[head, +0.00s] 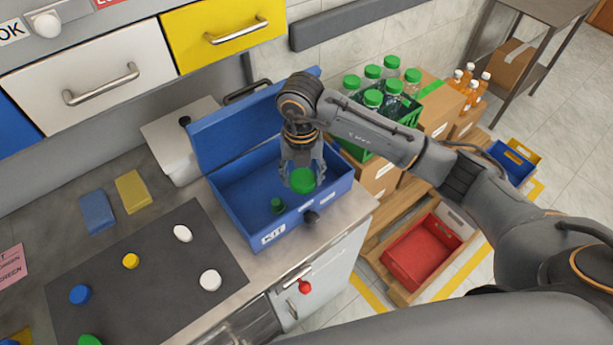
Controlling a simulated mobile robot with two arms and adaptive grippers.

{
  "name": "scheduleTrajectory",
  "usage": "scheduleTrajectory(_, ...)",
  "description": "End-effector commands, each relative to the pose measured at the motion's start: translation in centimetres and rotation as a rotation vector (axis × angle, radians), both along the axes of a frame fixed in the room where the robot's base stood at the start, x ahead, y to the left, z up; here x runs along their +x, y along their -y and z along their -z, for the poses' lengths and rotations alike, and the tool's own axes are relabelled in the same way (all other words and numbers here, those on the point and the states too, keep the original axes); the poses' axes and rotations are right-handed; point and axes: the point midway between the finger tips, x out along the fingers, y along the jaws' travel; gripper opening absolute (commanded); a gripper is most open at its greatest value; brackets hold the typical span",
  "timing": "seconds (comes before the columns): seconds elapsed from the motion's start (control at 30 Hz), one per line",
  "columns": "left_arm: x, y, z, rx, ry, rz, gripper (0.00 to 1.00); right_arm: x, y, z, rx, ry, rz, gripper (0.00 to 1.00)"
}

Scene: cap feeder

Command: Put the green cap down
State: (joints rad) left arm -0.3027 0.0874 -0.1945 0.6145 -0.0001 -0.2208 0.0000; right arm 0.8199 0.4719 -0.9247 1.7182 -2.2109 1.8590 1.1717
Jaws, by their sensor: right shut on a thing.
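A green cap (303,180) is between the fingertips of my right gripper (302,168). The gripper is shut on it and points down over the right part of the blue KIT box (232,224). The box stands on the counter with its lid (220,118) open. I cannot tell the cap's exact height above the box floor. A smaller-looking dark green object (277,205) lies inside the box, left of the held cap. Another green cap (90,340) is cut off at the bottom edge, on the dark mat (150,285). My left gripper is not in view.
White caps (183,233), a yellow cap (130,261) and a blue cap (80,294) lie on the mat. Blue and yellow sponges (132,191) lie behind it. Green-capped bottles (372,98) stand in a crate beyond the box. Drawers (92,82) hang above the counter.

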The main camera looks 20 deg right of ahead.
Motion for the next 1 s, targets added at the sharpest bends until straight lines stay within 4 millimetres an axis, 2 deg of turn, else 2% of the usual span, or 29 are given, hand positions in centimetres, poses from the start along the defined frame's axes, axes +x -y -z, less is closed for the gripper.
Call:
scheduleTrajectory(0.03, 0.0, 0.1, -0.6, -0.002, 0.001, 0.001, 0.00, 0.6, 0.5, 0.7, 0.000, -0.004, 0.004, 0.43)
scheduleTrajectory(0.2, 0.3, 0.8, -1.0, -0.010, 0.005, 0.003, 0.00, 1.8, 1.3, 2.6, 0.001, -0.001, 0.001, 0.43)
scheduleTrajectory(0.37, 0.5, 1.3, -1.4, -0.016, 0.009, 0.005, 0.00, 2.4, 1.9, 3.7, 0.000, -0.002, 0.002, 0.43)
scheduleTrajectory(0.5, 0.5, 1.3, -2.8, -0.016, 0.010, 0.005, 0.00, 2.3, 1.8, 5.6, 0.002, -0.004, 0.001, 0.43)
scheduleTrajectory(0.6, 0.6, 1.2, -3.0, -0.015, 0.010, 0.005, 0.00, 2.4, 1.8, 6.5, 0.001, -0.001, 0.000, 0.43)
scheduleTrajectory(0.97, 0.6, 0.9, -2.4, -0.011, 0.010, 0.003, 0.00, 2.4, 1.8, 7.1, 0.002, 0.001, -0.001, 0.43)
scheduleTrajectory(1.0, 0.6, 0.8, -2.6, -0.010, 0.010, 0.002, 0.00, 2.4, 1.8, 7.0, 0.002, 0.003, 0.000, 0.60)
